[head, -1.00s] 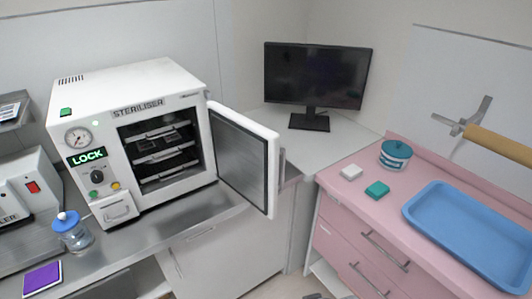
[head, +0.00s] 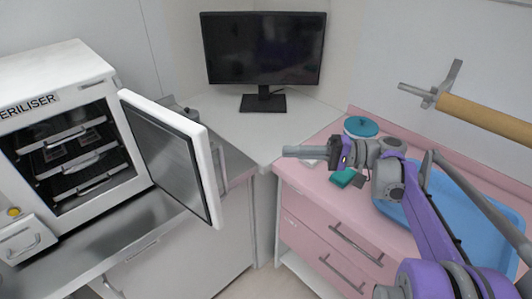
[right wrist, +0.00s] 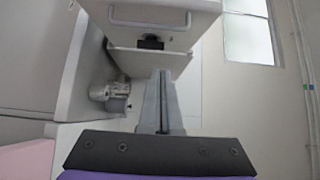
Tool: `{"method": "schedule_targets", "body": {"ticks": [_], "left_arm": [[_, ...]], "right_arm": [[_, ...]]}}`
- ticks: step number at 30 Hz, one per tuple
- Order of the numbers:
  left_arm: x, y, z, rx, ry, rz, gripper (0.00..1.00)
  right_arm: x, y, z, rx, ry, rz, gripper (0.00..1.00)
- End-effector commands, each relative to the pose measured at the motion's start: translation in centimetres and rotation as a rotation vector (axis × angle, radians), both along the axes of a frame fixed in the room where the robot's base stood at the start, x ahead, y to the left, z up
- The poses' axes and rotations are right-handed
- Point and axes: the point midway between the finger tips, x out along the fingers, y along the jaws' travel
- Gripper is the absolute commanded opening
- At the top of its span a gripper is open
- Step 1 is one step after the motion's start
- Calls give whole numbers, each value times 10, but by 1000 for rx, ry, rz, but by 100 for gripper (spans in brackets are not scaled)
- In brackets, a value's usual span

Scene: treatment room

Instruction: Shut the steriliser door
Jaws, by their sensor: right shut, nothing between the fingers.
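The steriliser (head: 50,75) is white and stands on the steel counter at the left of the head view, its shelves showing. Its door (head: 173,155) is wide open, swung out to the right, with the dark inner panel facing left. A grey handle (head: 220,168) sits on the door's outer side. My right gripper (head: 287,152) is shut and empty, pointing left, to the right of the door and apart from it. In the right wrist view the closed fingers (right wrist: 160,85) point towards a white panel with a bar handle (right wrist: 150,24), which looks like the door. My left gripper is not in view.
A monitor (head: 264,50) stands in the corner behind. A pink cabinet (head: 300,215) is under my right arm, with a blue tray (head: 480,215), a teal-lidded tub (head: 361,127) and a teal block (head: 343,177). A grey object (head: 190,114) stands behind the door.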

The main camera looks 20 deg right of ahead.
Motion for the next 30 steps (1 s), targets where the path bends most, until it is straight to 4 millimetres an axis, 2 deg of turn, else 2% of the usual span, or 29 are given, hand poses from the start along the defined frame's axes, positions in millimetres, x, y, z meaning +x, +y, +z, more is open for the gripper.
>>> {"method": "schedule_targets", "body": {"ticks": [14, 18, 24, 30], "left_arm": [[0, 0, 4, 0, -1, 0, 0], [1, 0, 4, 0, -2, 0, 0], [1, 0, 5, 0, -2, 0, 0], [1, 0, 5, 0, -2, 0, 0]], "right_arm": [[40, 87, 0, -1, 2, 6, 0], [33, 107, 0, -2, 2, 4, 0], [29, 122, -1, -3, 3, 2, 0], [28, 123, -1, -3, 3, 0, 0]]}}
